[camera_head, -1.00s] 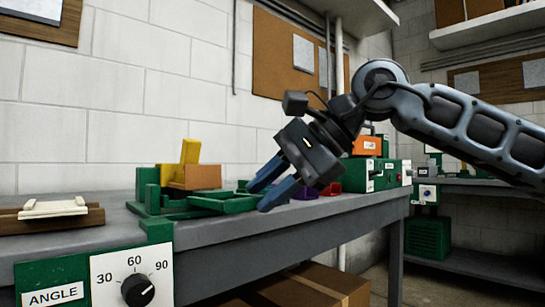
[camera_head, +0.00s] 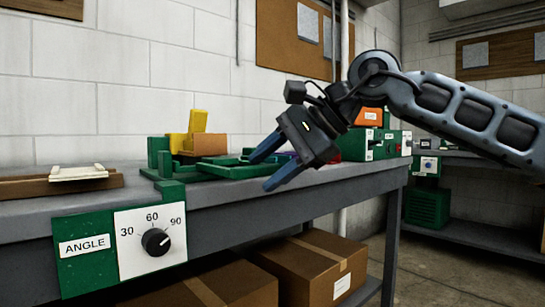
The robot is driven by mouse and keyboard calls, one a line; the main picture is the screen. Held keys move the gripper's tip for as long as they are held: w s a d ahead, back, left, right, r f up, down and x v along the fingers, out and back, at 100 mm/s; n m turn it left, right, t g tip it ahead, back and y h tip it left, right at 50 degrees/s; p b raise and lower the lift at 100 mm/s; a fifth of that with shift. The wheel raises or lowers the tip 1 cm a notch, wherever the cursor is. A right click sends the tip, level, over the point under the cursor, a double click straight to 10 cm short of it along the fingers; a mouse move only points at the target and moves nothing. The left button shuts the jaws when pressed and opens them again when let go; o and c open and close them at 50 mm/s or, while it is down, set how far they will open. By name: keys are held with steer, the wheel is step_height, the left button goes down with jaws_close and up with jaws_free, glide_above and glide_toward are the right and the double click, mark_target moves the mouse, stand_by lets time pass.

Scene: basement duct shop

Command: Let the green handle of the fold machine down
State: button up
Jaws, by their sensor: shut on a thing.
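The fold machine (camera_head: 163,158) stands on the bench, a green frame with a yellow flap (camera_head: 198,121) and an orange-brown block (camera_head: 208,144). Its green handle (camera_head: 236,170) is a low, nearly flat loop reaching right from the machine. My gripper (camera_head: 262,170) comes in from the right, with its blue fingers at the right end of the handle. It is shut on the handle, though the fingers look well apart and the exact contact is hard to see.
A green ANGLE panel (camera_head: 75,275) with a black knob (camera_head: 155,242) is on the bench's front edge; the knob points between 60 and 90. A wooden piece with a pale slab (camera_head: 78,173) lies left. A green and orange machine (camera_head: 370,145) stands behind my gripper. Boxes (camera_head: 315,262) sit below.

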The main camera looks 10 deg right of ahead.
steer(key=shift+o, duration=0.8)
step_height(320, 180, down, 2)
steer(key=shift+a+f, duration=0.15)
steer(key=shift+f, duration=0.05)
steer(key=shift+o, duration=1.1)
steer(key=shift+r, duration=0.1)
steer(key=p+v, duration=0.2)
steer(key=v, duration=0.6)
steer(key=shift+w+r+p, duration=0.15)
steer(key=shift+r+p, duration=0.15)
steer(key=shift+p, duration=0.05)
